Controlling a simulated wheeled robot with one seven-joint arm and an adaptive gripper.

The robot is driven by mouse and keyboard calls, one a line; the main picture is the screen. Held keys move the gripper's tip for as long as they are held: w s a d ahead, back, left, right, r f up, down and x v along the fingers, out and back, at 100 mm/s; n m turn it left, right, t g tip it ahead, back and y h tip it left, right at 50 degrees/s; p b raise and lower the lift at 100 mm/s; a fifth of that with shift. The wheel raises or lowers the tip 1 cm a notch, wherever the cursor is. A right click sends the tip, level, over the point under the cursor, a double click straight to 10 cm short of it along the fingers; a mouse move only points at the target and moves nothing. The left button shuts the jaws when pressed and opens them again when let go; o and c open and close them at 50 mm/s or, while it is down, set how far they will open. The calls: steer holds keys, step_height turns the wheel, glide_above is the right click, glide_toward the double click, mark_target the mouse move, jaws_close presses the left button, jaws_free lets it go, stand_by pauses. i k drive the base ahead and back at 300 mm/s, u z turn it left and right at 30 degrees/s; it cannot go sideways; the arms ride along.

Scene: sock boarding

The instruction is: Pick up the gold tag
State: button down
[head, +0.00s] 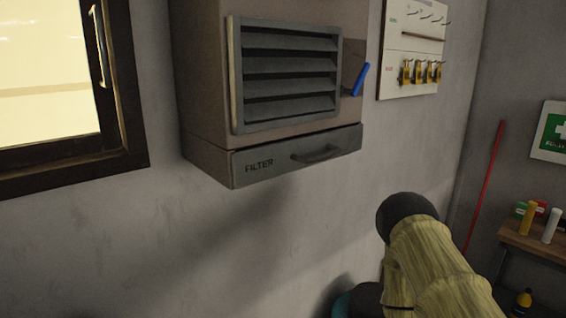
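I cannot make out a gold tag for certain. Several small yellow-gold pieces with dark parts (421,71) hang in a row on the lower part of a white board (408,52) on the wall, at the upper right. They are too small to tell whether they are tags or locks. My arm, in a yellowish cover, rises at the lower right, well below the board. My gripper is not in view.
A wall-mounted cabinet with a louvred grille (288,75), a blue lever (361,80) and a drawer marked FILTER (297,155) juts out at centre. A window (55,85) is left. A red pole (484,185) and a bench (535,240) with bottles stand right.

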mark_target(406, 70)
steer(key=z, duration=0.5)
steer(key=k, duration=0.6)
steer(key=z, duration=1.15)
steer(key=i, duration=1.1)
steer(key=u, duration=0.55)
steer(key=i, duration=1.1)
steer(key=u, duration=0.9)
